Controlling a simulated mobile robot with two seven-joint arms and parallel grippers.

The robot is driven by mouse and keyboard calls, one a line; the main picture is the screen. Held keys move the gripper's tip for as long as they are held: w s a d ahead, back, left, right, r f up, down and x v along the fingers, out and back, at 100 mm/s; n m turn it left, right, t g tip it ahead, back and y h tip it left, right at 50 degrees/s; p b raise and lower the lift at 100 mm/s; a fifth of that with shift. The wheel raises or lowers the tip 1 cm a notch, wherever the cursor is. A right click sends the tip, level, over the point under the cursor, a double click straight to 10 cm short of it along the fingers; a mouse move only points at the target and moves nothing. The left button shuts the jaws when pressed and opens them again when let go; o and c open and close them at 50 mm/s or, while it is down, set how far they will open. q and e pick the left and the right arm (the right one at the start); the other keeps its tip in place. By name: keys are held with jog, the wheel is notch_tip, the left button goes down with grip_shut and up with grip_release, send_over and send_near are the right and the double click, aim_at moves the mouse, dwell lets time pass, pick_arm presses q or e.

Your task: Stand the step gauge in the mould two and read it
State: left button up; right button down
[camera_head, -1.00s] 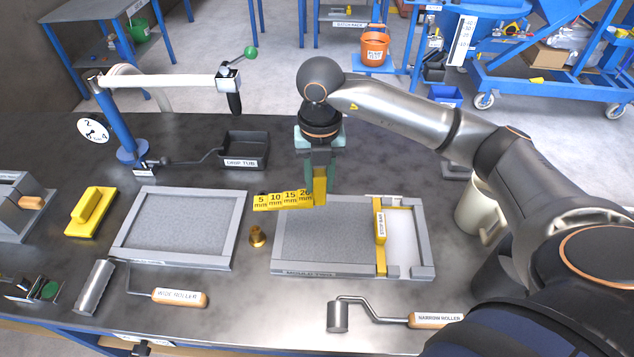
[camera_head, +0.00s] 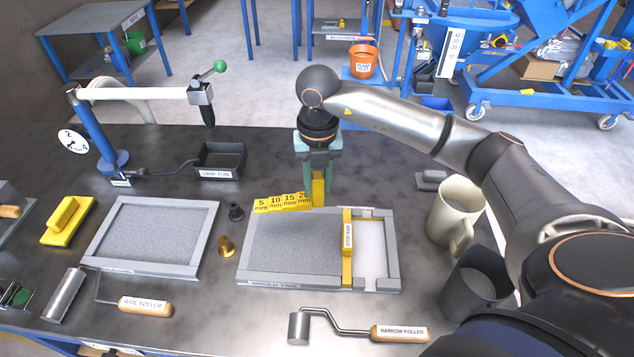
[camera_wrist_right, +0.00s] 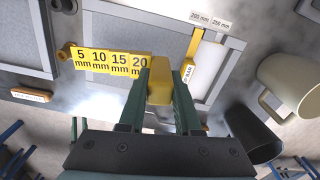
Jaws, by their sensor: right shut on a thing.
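The yellow step gauge (camera_head: 282,203), marked 5, 10, 15 and 20 mm, is held by its handle block in my right gripper (camera_head: 318,188). In the right wrist view the gauge (camera_wrist_right: 108,63) sticks out to the left of the green fingers (camera_wrist_right: 160,88). It hangs at the back edge of the right-hand mould (camera_head: 262,278); I cannot tell how high. This mould has grey fill on its left, a yellow stop bar (camera_head: 347,250) across it and a pale bare floor on the right. The left-hand mould (camera_head: 204,241) is filled grey. My left gripper is out of view.
A brass weight (camera_head: 226,247) and a dark one (camera_head: 236,212) stand between the moulds. A cream jug (camera_head: 455,212) and a dark cup (camera_head: 475,280) stand at right. A narrow roller (camera_head: 345,333) and a wide roller (camera_head: 110,300) lie in front. A dark tub (camera_head: 220,158) is behind.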

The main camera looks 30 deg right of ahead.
jog(key=shift+f+b, duration=3.1)
jog(key=shift+f, duration=1.05)
jog(key=shift+f+b, duration=0.55)
jog(key=shift+f, duration=0.55)
jog(key=shift+f+b, duration=0.2)
jog(key=shift+b, duration=0.15)
jog(key=c, duration=0.5)
grip_release()
jog(key=shift+r, duration=0.1)
